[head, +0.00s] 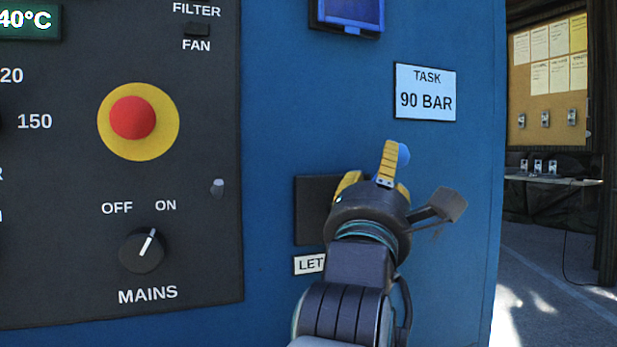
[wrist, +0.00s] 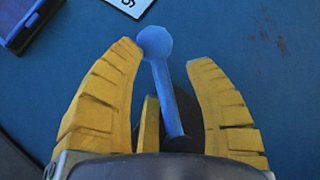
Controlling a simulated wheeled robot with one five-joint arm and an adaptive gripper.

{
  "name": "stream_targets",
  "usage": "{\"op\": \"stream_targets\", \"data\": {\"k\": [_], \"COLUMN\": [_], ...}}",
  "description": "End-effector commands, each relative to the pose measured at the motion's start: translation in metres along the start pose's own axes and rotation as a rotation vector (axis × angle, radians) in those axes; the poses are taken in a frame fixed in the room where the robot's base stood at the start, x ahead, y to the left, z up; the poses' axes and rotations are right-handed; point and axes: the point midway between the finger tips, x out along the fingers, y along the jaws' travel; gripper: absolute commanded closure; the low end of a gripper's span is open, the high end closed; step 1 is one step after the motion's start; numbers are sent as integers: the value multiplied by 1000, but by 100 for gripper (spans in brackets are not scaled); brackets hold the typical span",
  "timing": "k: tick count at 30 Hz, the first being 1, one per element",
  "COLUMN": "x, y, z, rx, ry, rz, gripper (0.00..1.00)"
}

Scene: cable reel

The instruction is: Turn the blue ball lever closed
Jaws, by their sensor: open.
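The blue ball lever (wrist: 166,90) shows in the wrist view as a blue rod with a round ball at its far end. It runs from a dark pivot at the lower middle up and slightly left. My gripper (wrist: 168,52) is open, with one yellow finger on each side of the lever. The ball is close to the left fingertip; I cannot tell whether they touch. In the head view a bit of the blue ball (head: 403,154) shows beside a finger of my gripper (head: 370,165). My gripper hides the rest of the lever there.
A blue panel wall carries the "90 BAR" task label (head: 425,92) above right and a blue-framed box (head: 346,14) at the top. A dark control panel with a red button (head: 132,118) and a MAINS knob (head: 142,250) is at left. Open ground lies at right.

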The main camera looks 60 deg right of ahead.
Motion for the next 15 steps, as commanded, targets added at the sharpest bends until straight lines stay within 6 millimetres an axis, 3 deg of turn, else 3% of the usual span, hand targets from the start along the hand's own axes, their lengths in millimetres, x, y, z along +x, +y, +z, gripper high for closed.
{"op": "stream_targets", "data": {"k": [8,15], "x": [-16,-55], "y": [1,1], "z": [1,1], "rx": [0,0], "ry": [-1,-2], "rz": [2,2], "gripper": [51,51]}}
